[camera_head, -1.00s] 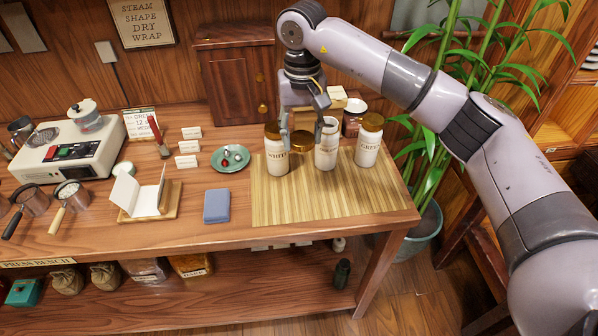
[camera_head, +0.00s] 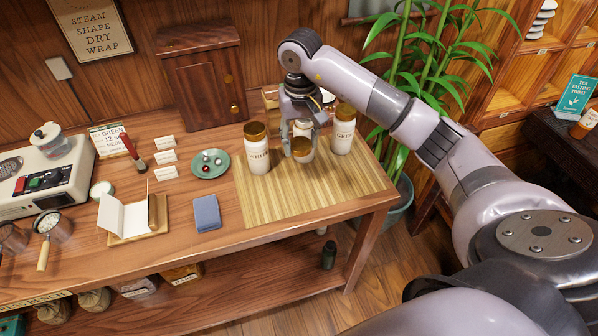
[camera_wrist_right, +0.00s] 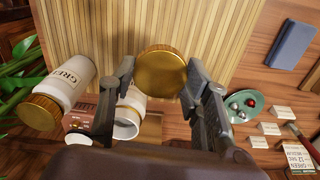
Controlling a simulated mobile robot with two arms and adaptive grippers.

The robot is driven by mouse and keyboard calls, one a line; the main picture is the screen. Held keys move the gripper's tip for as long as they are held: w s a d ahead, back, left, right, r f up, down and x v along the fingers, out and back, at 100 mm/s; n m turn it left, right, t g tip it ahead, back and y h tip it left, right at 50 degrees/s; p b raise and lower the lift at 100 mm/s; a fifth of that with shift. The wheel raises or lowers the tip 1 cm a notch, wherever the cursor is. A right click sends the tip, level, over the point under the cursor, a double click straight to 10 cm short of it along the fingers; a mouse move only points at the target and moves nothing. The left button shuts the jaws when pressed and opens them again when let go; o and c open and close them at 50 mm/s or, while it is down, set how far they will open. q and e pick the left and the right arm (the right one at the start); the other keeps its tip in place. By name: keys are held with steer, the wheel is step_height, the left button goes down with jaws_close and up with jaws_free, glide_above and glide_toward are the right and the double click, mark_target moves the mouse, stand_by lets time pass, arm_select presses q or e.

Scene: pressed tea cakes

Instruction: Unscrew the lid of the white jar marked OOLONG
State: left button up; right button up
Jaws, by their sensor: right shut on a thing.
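The middle white jar (camera_head: 304,129) stands upright without its lid at the back of the bamboo mat (camera_head: 300,196). Its label is mostly hidden by my gripper and the lid. In the right wrist view the jar (camera_wrist_right: 130,117) shows its pale rim behind my fingers. My right gripper (camera_head: 301,143) is shut on the round gold lid (camera_head: 302,152) and holds it in front of the jar, apart from it. The lid also shows between the fingertips in the right wrist view (camera_wrist_right: 161,76). My left gripper is in neither view.
A lidded WHITE jar (camera_head: 257,156) stands left of my gripper, and a lidded GREEN jar (camera_head: 342,137) stands close on its right. A green saucer (camera_head: 210,171) and blue cloth (camera_head: 207,212) lie farther left. The mat's front is clear. A plant (camera_head: 425,85) grows behind my arm.

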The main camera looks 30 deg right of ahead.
mark_target(300, 183)
step_height(300, 183, down, 13)
steer(key=p, duration=0.2)
steer(key=shift+p, duration=0.4)
steer(key=shift+f, duration=0.1)
steer(key=shift+f, duration=0.15)
steer(key=o, duration=1.3)
